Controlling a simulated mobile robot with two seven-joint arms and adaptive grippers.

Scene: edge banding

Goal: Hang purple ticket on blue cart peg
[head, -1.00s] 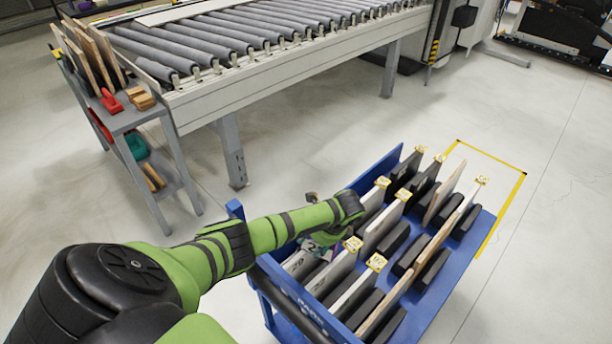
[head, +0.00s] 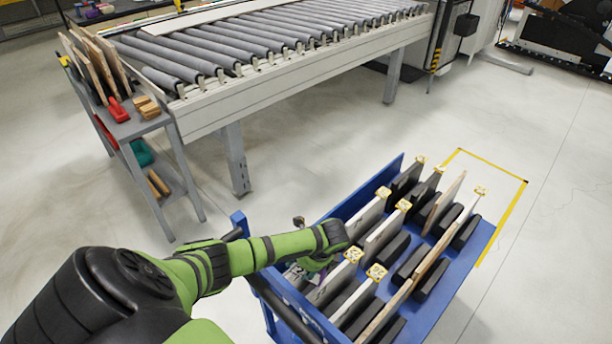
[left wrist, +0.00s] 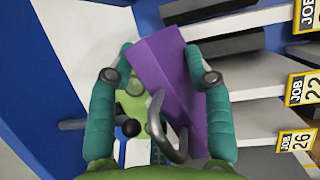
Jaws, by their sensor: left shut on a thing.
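In the left wrist view, the purple ticket (left wrist: 165,70) is a flat slab, tilted, with a grey metal loop (left wrist: 170,135) at its lower part. My left gripper (left wrist: 160,62) is shut on it, with a teal finger at each side. A dark peg (left wrist: 85,124) with a ball end shows left of the loop. The loop looks close to the ball end; I cannot tell whether they touch. In the head view, my left gripper (head: 314,264) is over the near-left part of the blue cart (head: 443,290). The ticket is mostly hidden there. My right gripper is not in view.
The cart holds upright panels (head: 382,235) with yellow job tags (head: 376,272) and black blocks between them. A roller conveyor (head: 290,80) stands behind, with a grey side shelf (head: 150,125) at left. Floor right of the cart is clear.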

